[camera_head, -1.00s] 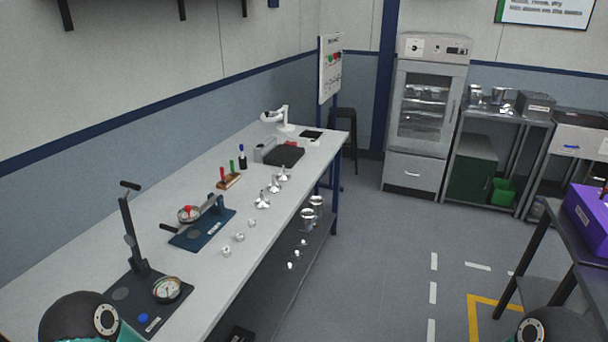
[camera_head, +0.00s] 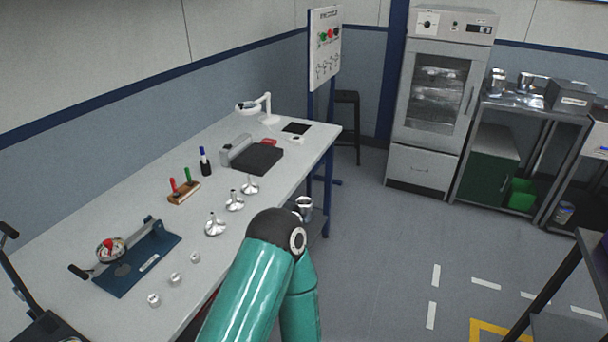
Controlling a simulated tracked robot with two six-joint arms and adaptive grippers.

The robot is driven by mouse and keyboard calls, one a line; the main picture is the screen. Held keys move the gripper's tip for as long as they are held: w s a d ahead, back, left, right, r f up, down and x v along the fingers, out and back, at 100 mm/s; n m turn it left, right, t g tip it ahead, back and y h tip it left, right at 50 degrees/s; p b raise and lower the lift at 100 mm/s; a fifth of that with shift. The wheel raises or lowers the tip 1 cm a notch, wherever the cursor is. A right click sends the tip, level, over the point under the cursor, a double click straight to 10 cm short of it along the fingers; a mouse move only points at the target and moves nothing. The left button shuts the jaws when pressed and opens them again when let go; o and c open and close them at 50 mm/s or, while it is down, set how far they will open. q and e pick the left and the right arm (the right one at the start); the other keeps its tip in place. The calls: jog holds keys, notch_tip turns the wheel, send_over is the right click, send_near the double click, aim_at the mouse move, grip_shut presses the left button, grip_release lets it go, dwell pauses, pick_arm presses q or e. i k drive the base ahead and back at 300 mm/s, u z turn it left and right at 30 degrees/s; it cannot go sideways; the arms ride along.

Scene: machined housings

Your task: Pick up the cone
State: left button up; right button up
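Several shiny metal pieces stand on the bench. Three are flared, cone-like parts with narrow tops: a near one (camera_head: 215,228), a middle one (camera_head: 234,204) and a far one (camera_head: 250,188). I cannot tell which of them is the cone of the task. A teal arm of mine with a dark joint rises from the bottom middle, to the right of these parts, and hides part of the bench's front edge. Neither gripper is in view, so I cannot see whether they are open or hold anything.
The white bench (camera_head: 110,222) also carries small metal pieces (camera_head: 174,279), a blue fixture (camera_head: 140,262), a wooden block with coloured pegs (camera_head: 184,193) and a dark device (camera_head: 258,158). A metal cup (camera_head: 304,205) stands below the bench top. The grey floor (camera_head: 385,235) to the right has clear room.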

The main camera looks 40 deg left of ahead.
aim_at(250, 188)
jog(key=u, duration=0.2)
jog(key=i, duration=1.25)
jog(key=u, duration=0.9)
jog(key=i, duration=0.35)
jog(key=u, duration=0.25)
jog(key=k, duration=0.9)
jog(key=u, duration=0.2)
jog(key=i, duration=0.9)
jog(key=z, duration=0.1)
